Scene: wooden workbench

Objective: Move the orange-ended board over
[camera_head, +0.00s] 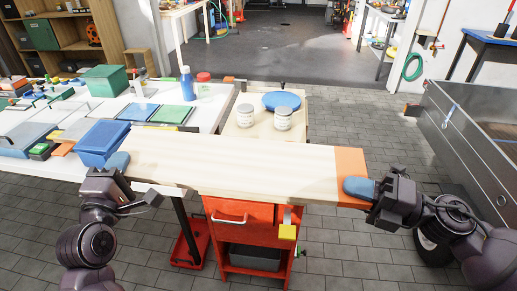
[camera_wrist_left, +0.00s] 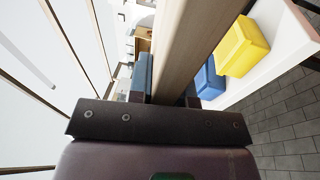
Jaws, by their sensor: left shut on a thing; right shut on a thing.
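The long pale wooden board (camera_head: 240,165) with an orange right end (camera_head: 351,165) spans between my two grippers in the head view. It lies roughly level in front of the red cart. My left gripper (camera_head: 119,164) is shut on its left part, and my right gripper (camera_head: 358,188) is shut on the orange end. Blue fingertips show on the near side; the far fingers are hidden by the board. In the left wrist view, the board (camera_wrist_left: 192,45) runs between the fingers of my left gripper (camera_wrist_left: 168,92).
A white table (camera_head: 65,172) at left holds a blue bin (camera_head: 101,143), flat trays and bottles. Behind the board, the red cart (camera_head: 240,212) carries two jars and a blue dish (camera_head: 282,101). A metal-sided container (camera_head: 462,130) stands at right. The left wrist view shows a yellow box (camera_wrist_left: 243,47).

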